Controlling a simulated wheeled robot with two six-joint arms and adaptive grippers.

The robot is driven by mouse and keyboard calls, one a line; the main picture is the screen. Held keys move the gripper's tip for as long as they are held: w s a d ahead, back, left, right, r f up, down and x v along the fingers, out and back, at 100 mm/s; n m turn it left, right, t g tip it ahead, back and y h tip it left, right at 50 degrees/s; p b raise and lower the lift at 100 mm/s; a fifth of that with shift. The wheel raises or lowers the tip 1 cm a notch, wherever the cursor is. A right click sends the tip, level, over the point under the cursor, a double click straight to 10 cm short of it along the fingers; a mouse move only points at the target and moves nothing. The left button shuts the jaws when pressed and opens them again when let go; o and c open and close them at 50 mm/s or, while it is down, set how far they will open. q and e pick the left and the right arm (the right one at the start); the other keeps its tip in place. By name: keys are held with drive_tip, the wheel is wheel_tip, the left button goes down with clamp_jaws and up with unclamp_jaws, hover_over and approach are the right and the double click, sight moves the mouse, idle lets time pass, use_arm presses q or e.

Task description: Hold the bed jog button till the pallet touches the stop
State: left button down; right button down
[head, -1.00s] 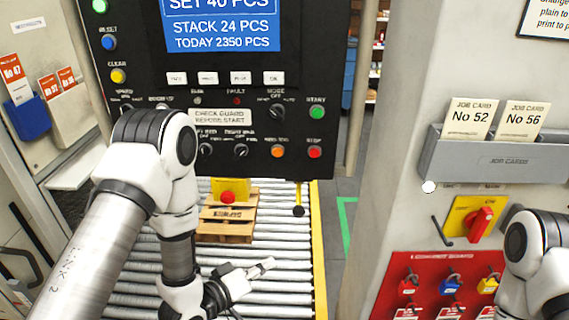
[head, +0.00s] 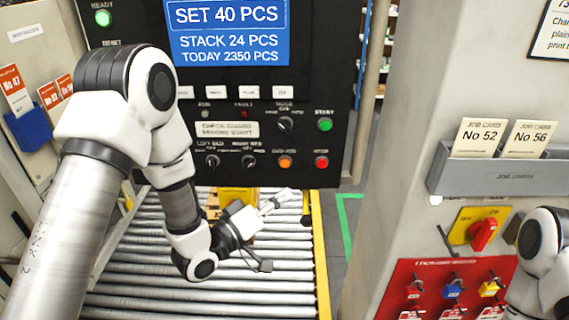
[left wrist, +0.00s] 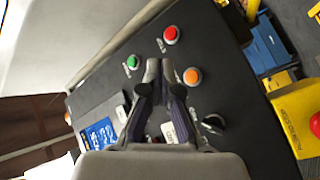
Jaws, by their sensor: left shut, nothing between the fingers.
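The orange bed jog button (head: 286,162) sits low on the black control panel, left of the red stop button (head: 321,162). It also shows in the left wrist view (left wrist: 192,77). My left gripper (head: 288,195) is shut and empty, below the orange button in the head view and apart from it. Its closed fingers (left wrist: 159,66) point at the panel. The wooden pallet (head: 213,206) on the roller bed is mostly hidden behind my left arm and gripper. Whether it touches a stop cannot be seen. My right gripper is out of view.
A green start button (head: 325,124) and a black mode knob (head: 285,124) are close above. A yellow box (left wrist: 300,115) with a red button stands near the panel. The roller bed (head: 270,270) is clear in front. A job card holder (head: 490,176) is at right.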

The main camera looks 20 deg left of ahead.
sight(285, 163)
use_arm(q)
drive_tip(key=shift+w+a+p, duration=0.1)
drive_tip(key=shift+w+a, duration=0.25)
drive_tip(key=shift+w, duration=0.95)
drive_tip(key=shift+w+a+p, duration=0.1)
drive_tip(key=shift+w+a, duration=0.25)
drive_tip(key=shift+w, duration=0.95)
drive_tip(key=shift+w+a+p, duration=0.1)
drive_tip(key=shift+w+a, duration=0.25)
drive_tip(key=shift+w, duration=0.95)
drive_tip(key=shift+w+a, duration=0.15)
drive_tip(key=shift+w, duration=0.25)
